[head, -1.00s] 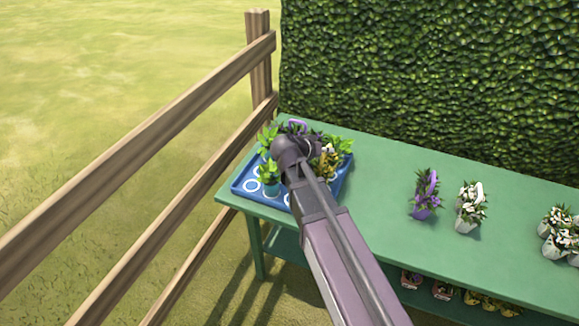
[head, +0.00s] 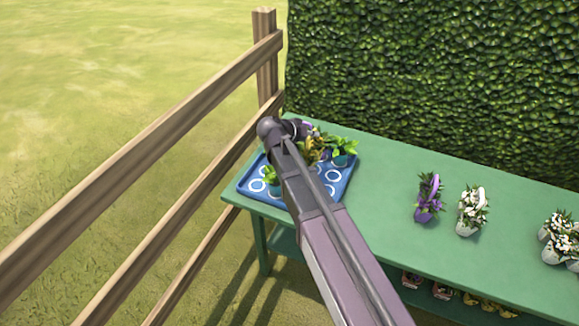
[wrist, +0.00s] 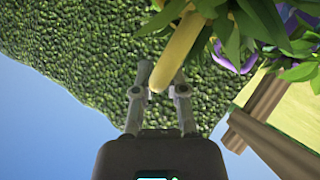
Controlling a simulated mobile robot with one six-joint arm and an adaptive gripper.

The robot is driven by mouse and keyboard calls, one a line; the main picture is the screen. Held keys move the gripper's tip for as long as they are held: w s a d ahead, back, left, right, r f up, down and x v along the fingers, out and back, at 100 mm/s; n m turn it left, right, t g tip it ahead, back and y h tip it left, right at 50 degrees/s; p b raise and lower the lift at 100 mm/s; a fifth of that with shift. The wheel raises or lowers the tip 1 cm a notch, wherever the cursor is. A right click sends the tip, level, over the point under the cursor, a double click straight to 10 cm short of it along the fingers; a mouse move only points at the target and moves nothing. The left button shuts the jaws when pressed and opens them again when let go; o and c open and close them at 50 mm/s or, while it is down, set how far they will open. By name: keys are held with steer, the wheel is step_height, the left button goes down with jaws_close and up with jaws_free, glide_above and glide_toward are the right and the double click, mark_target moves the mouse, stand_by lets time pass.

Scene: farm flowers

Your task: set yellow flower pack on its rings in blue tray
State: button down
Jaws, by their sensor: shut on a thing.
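My gripper (wrist: 160,84) is shut on the yellow handle (wrist: 182,46) of the yellow flower pack, with green leaves close beside it in the wrist view. In the head view, yellow flowers (head: 314,152) show just right of my wrist, over the back of the blue tray; my arm hides much of them, and the pack's base cannot be made out. The blue tray (head: 322,203) lies at the left end of the green table, with white rings showing at its left and right. Green plants in teal pots stand at its front left (head: 272,178) and back right (head: 342,152).
A purple pack (head: 428,200) and a white pack (head: 472,212) stand mid-table (head: 400,240), with more white flowers (head: 558,236) at the right. A wooden fence (head: 150,150) runs along the left and a hedge (head: 430,75) behind. Bare table lies right of the tray.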

steer(key=w+a+r+p, duration=0.2)
steer(key=w+a+r, duration=0.1)
steer(key=a, duration=0.4)
steer(key=shift+w+n, duration=0.3)
steer(key=shift+w, duration=0.35)
steer(key=shift+a, duration=0.1)
step_height(320, 180, down, 6)
steer(key=b, duration=0.5)
steer(key=shift+b, duration=0.4)
steer(key=shift+f, duration=0.2)
steer(key=shift+f+b, duration=1.75)
steer(key=shift+b, duration=0.1)
steer(key=shift+f, duration=0.2)
steer(key=c, duration=0.7)
jaws_free()
steer(key=shift+r, duration=0.1)
